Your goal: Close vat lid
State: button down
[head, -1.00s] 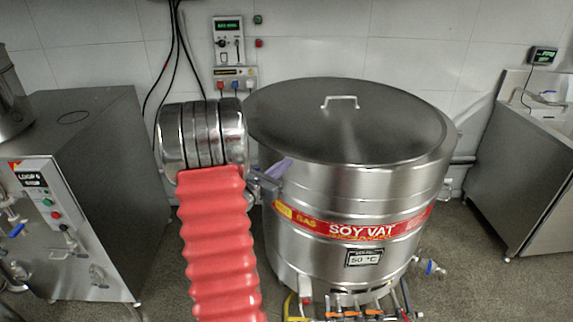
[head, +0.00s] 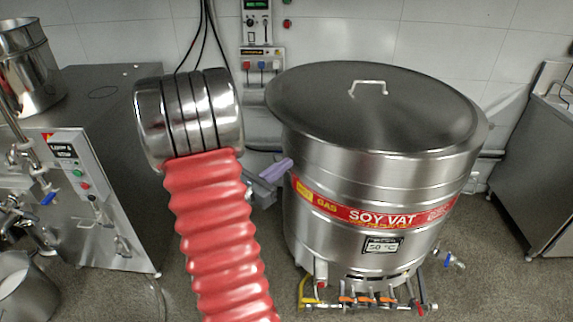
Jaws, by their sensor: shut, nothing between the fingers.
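The large steel soy vat (head: 365,245) stands right of centre, with a red and yellow label band. Its round steel lid (head: 330,107) lies flat over the top and looks closed, with no gap showing at the rim. The lid handle (head: 368,86) stands up on the lid. My gripper (head: 283,168), with pale purple fingers, is shut and empty. It is beside the vat's upper left wall, below the lid rim. Whether it touches the wall cannot be told. Part of my gripper is hidden behind my red-sleeved arm.
A steel machine (head: 118,185) with a control panel stands at left, and a steel bucket (head: 22,290) is at lower left. Pipes and valves (head: 375,300) run under the vat. A steel cabinet (head: 540,165) is at right. Floor between is clear.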

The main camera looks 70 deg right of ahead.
jog(key=w+a+r+m+t+y, duration=0.2)
jog(key=w+a+m+t+y, duration=0.2)
jog(key=a, duration=1.4)
jog(key=w+a+r+m+t+y, duration=0.3)
jog(key=w+a+y, duration=0.3)
jog(key=a, duration=1.2)
jog(key=w+a+r+m+t+y, duration=0.2)
jog(key=w+a+m+t+y, duration=0.3)
jog(key=a, duration=1.3)
jog(key=shift+r+m+t+y, duration=0.3)
jog(key=shift+m+t+y, duration=0.2)
jog(key=shift+t+y, duration=0.15)
jog(key=shift+s, duration=0.15)
